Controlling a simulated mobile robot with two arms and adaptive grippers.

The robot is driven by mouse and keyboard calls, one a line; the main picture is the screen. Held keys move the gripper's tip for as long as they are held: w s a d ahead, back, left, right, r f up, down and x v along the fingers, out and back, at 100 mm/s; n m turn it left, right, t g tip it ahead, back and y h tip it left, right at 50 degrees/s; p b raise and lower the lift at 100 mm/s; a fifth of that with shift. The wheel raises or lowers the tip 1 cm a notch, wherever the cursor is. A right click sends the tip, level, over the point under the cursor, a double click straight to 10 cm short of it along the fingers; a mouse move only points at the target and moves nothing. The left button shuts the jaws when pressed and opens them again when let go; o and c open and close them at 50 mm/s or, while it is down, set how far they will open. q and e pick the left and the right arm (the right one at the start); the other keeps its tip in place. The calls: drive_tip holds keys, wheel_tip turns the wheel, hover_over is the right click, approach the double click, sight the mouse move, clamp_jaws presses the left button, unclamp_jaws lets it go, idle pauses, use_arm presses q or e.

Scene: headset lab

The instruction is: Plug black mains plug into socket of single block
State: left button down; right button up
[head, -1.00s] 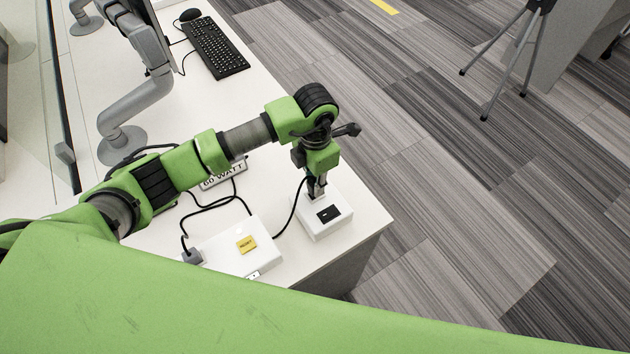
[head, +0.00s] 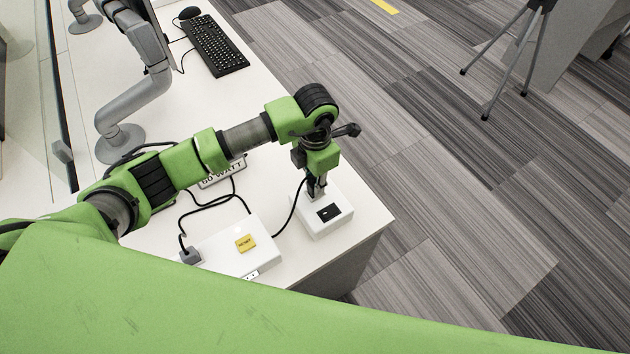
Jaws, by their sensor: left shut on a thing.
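The single block (head: 327,222) is a white box with a dark rectangular patch on top, near the desk's right front corner. My left gripper (head: 317,190) points down over the block's far part and is shut on the black mains plug, which the fingers mostly hide. A black cable (head: 290,212) runs from the fingers down to the left. I cannot tell whether the plug is in the socket or just above it. My right gripper is not in view.
A larger white box with a yellow label (head: 246,243) stands left of the block, with a grey plug (head: 190,256) at its left end. A "60 WATT" sign (head: 222,175), a keyboard (head: 215,45) and a monitor arm (head: 135,100) are farther back. The desk edge is close on the right.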

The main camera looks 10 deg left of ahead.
use_arm(q)
drive_tip(key=shift+f+b, duration=0.4)
drive_tip(key=shift+f, duration=0.1)
drive_tip(key=c, duration=1.8)
unclamp_jaws()
drive_tip(key=shift+r, duration=0.1)
wheel_tip(320, 180, up, 12)
drive_tip(key=shift+r, duration=0.1)
